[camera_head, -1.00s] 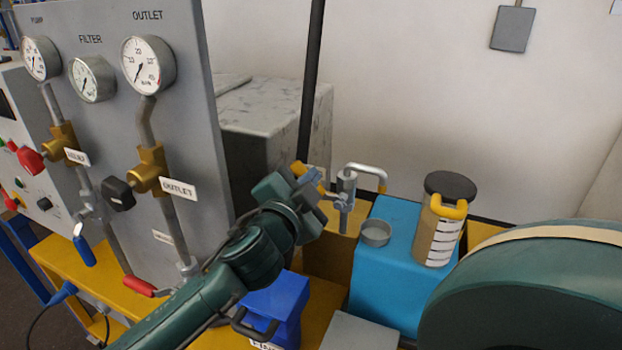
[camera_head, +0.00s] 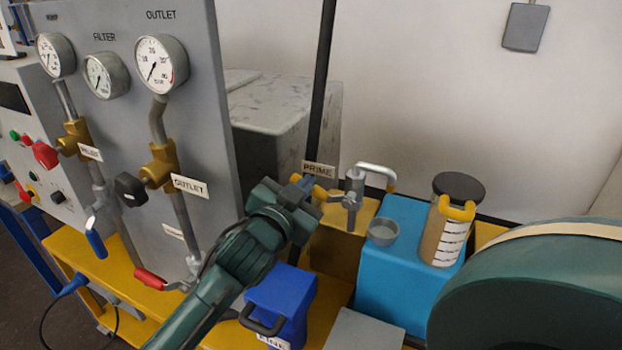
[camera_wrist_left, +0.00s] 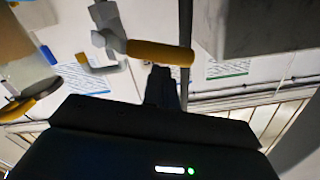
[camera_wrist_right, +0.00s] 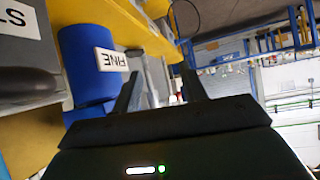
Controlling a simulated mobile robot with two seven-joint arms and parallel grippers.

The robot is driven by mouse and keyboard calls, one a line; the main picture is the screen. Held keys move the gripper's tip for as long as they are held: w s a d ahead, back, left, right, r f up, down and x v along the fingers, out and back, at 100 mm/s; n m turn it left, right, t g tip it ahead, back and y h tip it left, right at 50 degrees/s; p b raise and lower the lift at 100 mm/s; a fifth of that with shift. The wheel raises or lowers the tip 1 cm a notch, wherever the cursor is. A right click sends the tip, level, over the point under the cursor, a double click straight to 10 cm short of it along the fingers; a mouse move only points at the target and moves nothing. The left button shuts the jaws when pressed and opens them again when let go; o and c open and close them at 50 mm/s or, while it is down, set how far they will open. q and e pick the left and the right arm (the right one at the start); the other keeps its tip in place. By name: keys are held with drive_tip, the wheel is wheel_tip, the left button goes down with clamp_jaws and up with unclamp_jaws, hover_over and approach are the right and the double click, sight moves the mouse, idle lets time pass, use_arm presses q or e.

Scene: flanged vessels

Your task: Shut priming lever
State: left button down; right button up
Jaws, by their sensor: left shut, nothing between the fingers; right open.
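The priming lever has a yellow handle (camera_head: 321,191) joined to a grey metal valve fitting (camera_head: 353,187), below the PRIME label (camera_head: 319,169). My left gripper (camera_head: 305,184) is shut and empty, right at the free end of the handle. In the left wrist view the yellow handle (camera_wrist_left: 160,53) lies crosswise just beyond the shut fingertips (camera_wrist_left: 160,75). Whether they touch it I cannot tell. My right gripper (camera_wrist_right: 162,85) is open and empty; it shows only in its own wrist view.
A blue block (camera_head: 400,272) with a grey cup (camera_head: 383,231) and a lidded jar (camera_head: 450,220) stands right of the valve. A gauge panel (camera_head: 215,130) rises on the left.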

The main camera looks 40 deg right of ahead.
use_arm(q)
drive_tip(key=shift+w+a+f+n, duration=0.15)
drive_tip(key=shift+w+f+n, duration=0.1)
drive_tip(key=shift+f+n, duration=0.3)
drive_tip(key=shift+w+a+f+n, duration=0.1)
drive_tip(key=shift+w+f+n, duration=0.15)
drive_tip(key=shift+f+n, duration=0.3)
drive_tip(key=shift+f, duration=0.1)
drive_tip(key=v, duration=1.3)
drive_tip(key=shift+b, duration=0.45)
drive_tip(key=shift+s+a, duration=0.1)
